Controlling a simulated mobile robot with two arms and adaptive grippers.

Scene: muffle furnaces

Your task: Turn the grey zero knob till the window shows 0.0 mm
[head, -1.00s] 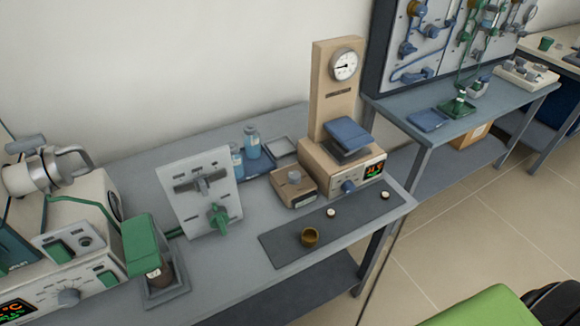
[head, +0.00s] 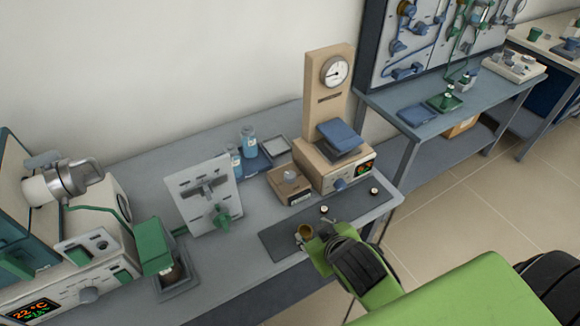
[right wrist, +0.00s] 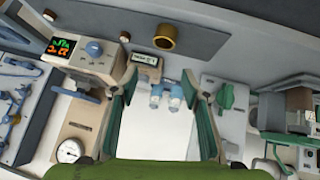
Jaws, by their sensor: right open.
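A small beige box (head: 291,186) stands on the bench beside the larger beige instrument. A pale grey knob (head: 290,175) sits on its top. The box's front has a small window (head: 299,198), too small to read in the head view. In the right wrist view, the box's lit window (right wrist: 146,61) shows, but its figures are not legible. My right gripper (head: 318,250) is over the bench's front edge, by the brown cup and apart from the knob. In the right wrist view its two fingers (right wrist: 160,78) are spread and empty. My left gripper is out of view.
A brown cup (head: 304,231) and two small round pieces are on the dark mat (head: 280,240). The beige instrument (head: 330,170) has a blue knob, display and dial column. A white panel (head: 205,195) with a green valve stands left. Blue-capped bottles (head: 248,142) stand behind.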

